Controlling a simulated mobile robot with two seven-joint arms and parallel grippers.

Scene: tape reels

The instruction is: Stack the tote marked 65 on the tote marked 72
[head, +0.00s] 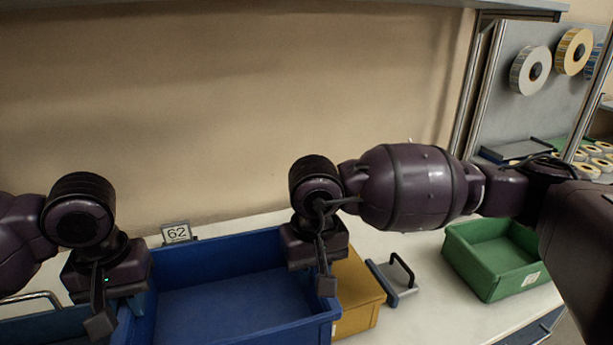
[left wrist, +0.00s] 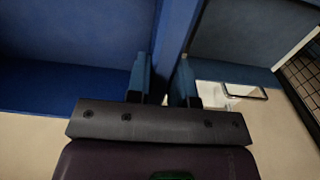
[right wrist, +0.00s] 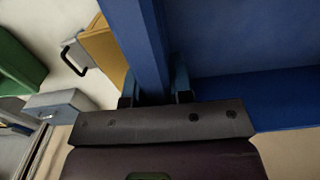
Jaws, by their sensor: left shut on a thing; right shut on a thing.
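A large blue tote (head: 232,252) sits low in the middle of the head view, open and apparently empty. My left gripper (head: 104,312) is shut on its left wall, which also shows between the fingers in the left wrist view (left wrist: 172,45). My right gripper (head: 322,270) is shut on its right wall, seen between the fingers in the right wrist view (right wrist: 146,45). No number is readable on this tote, so I cannot tell whether it is 65 or 72. Its base is hidden, so I cannot tell what it rests on.
A grey piece with a black handle (head: 397,276) and a green tote (head: 492,262) lie further right. Another bluish container (head: 45,328) is at lower left.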

